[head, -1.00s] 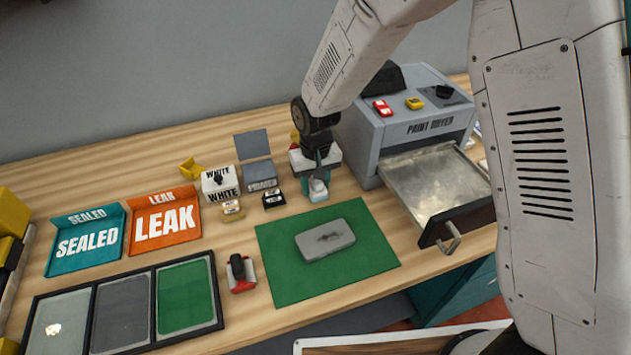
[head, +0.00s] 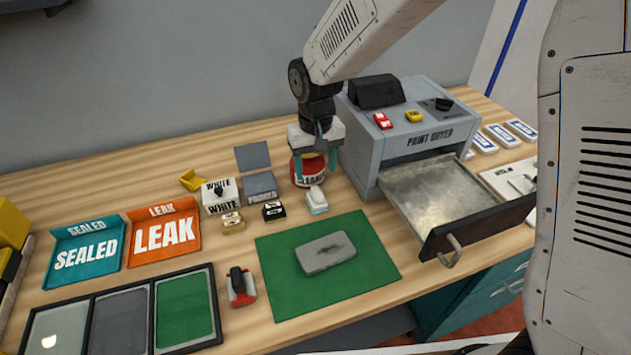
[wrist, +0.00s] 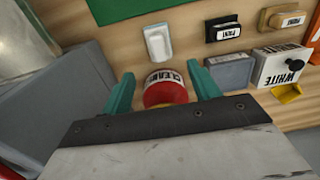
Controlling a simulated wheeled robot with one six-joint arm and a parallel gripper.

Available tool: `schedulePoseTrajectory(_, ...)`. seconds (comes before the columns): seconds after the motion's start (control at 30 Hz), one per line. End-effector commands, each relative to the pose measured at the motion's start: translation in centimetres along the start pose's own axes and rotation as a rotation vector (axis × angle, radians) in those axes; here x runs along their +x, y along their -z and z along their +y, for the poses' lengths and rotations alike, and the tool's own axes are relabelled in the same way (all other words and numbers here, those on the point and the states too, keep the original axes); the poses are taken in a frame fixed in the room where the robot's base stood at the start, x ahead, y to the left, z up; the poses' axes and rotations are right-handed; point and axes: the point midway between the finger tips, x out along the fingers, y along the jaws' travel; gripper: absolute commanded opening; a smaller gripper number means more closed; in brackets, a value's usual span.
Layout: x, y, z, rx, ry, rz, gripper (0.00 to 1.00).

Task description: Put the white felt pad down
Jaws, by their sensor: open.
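The white felt pad (head: 316,201) stands on the wooden table just behind the green mat; it also shows in the wrist view (wrist: 158,43). My gripper (head: 319,167) is open above the table, just behind the pad and apart from it. Its teal fingers (wrist: 163,88) stand to either side of a red and white can labelled CLEAN (wrist: 166,87). The can also shows behind the fingers in the head view (head: 307,170). I cannot tell whether the fingers touch the can.
The grey paint dryer (head: 420,140) stands to the right with its drawer (head: 450,195) pulled out. A grey block (head: 326,253) lies on the green mat (head: 280,285). White and primer boxes (head: 260,187) and small labelled pads stand left of the gripper.

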Motion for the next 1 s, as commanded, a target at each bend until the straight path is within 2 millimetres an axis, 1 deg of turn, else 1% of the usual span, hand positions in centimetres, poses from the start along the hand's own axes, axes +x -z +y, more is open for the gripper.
schedulePoseTrajectory(0.03,-0.8,0.0,0.0,0.000,0.000,0.001,0.61)
schedulePoseTrajectory(0.17,-2.0,0.0,0.0,0.000,0.000,0.001,0.61)
schedulePoseTrajectory(0.43,-2.4,0.0,0.1,0.001,0.000,0.000,0.61)
schedulePoseTrajectory(0.47,-2.6,-0.1,0.2,0.002,0.000,0.001,0.61)
schedulePoseTrajectory(0.57,-4.0,-1.0,1.3,0.014,0.001,0.008,0.61)
schedulePoseTrajectory(0.67,-7.0,-3.2,3.7,0.041,0.003,0.023,0.61)
schedulePoseTrajectory(0.7,-8.3,-4.5,4.8,0.053,0.003,0.027,0.61)
schedulePoseTrajectory(0.77,-10.2,-6.6,6.5,0.073,0.003,0.036,0.61)
schedulePoseTrajectory(0.8,-11.4,-8.2,7.6,0.088,0.003,0.043,0.61)
schedulePoseTrajectory(0.87,-13.1,-10.7,9.1,0.108,0.003,0.051,0.61)
schedulePoseTrajectory(0.9,-14.0,-12.4,10.0,0.122,0.002,0.056,0.61)
schedulePoseTrajectory(0.97,-15.2,-15.2,11.2,0.144,0.001,0.063,0.61)
schedulePoseTrajectory(1.0,-15.9,-17.0,11.9,0.157,0.000,0.070,0.61)
